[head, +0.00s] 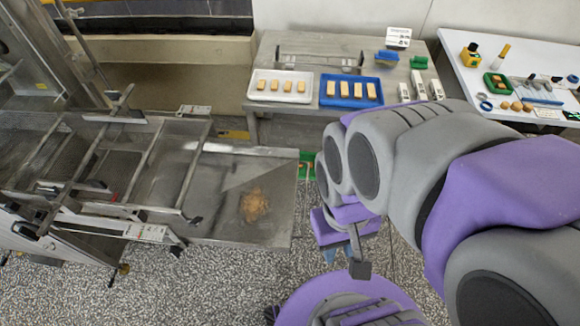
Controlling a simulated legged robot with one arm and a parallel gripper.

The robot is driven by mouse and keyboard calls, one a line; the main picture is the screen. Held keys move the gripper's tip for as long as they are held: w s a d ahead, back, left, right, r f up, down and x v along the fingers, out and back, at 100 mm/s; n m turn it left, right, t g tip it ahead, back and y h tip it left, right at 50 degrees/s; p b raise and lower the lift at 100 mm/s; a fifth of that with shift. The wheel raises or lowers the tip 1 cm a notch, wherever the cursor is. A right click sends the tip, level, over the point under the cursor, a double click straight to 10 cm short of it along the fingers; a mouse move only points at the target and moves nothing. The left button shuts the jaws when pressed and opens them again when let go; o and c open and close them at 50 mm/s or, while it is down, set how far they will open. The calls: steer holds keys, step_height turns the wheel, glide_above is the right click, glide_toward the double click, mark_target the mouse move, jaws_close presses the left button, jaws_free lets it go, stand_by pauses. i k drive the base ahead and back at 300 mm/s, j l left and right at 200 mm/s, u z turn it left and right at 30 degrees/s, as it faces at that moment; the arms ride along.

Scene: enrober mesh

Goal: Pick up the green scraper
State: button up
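A small green block-like item (418,62) lies at the back right of the metal table, beside a similar blue item (386,57). It may be the green scraper, but it is too small to be sure. My gripper (350,252) hangs below my arm in the middle of the view, over the speckled floor and right of the metal plate. It is well in front of the table and apart from the green item. Its fingers are partly hidden, and I cannot tell whether they are open or shut.
The metal table (308,96) holds a white tray (260,94) and a blue tray (330,101) with tan bars, and white cartons (421,85). A metal plate (225,225) with a brown pile (254,205) extends at left. A green container (306,157) is partly hidden beside it. A white table (465,78) stands right.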

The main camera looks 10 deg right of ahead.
mark_target(418, 62)
steer(key=z, duration=1.25)
steer(key=u, duration=1.25)
steer(key=z, duration=1.25)
steer(key=i+z, duration=0.15)
steer(key=i, duration=2)
steer(key=l, duration=0.1)
